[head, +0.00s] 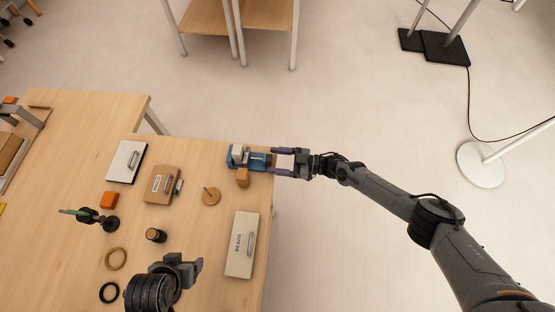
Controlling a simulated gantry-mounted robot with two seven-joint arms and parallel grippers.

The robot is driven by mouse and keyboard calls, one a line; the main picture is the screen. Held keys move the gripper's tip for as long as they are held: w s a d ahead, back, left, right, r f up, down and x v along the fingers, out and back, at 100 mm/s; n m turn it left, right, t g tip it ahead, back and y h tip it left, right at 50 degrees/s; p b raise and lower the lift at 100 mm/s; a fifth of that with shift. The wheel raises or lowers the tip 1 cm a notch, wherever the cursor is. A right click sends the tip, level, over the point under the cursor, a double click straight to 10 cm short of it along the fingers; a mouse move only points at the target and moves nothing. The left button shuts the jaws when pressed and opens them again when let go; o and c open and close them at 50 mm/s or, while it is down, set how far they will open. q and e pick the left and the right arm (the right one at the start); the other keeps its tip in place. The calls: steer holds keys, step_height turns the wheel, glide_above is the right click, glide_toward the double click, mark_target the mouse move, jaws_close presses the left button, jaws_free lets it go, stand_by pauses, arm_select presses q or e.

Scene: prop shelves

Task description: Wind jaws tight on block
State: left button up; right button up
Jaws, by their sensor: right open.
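A small blue vise (259,161) stands near the right edge of the table, with a pale grey-white block (238,152) at its left part; I cannot tell how tightly the jaws sit against it. My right gripper (272,160) reaches in from the right at the table's edge. Its two purple fingers are apart, one above and one below the vise's right end; I cannot tell if they touch it. My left gripper (197,267) is low in the picture over the table, away from the vise, with its fingers seen too poorly to judge.
An orange-brown wooden block (243,177) sits just below the vise. A round wooden piece with a peg (210,196), a brown box (161,184) and a cream handled box (236,258) are nearby. Open floor lies right of the table (203,151).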

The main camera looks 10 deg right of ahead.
steer(key=c, duration=1)
steer(key=shift+c, duration=0.2)
arm_select(q)
steer(key=shift+f, duration=0.25)
arm_select(e)
steer(key=shift+m, duration=0.3)
arm_select(q)
steer(key=shift+f+b, duration=0.65)
steer(key=shift+b, duration=0.25)
steer(key=shift+f+b, duration=0.6)
arm_select(e)
steer(key=shift+m, duration=3.1)
steer(key=o, duration=1)
steer(key=shift+s, duration=0.1)
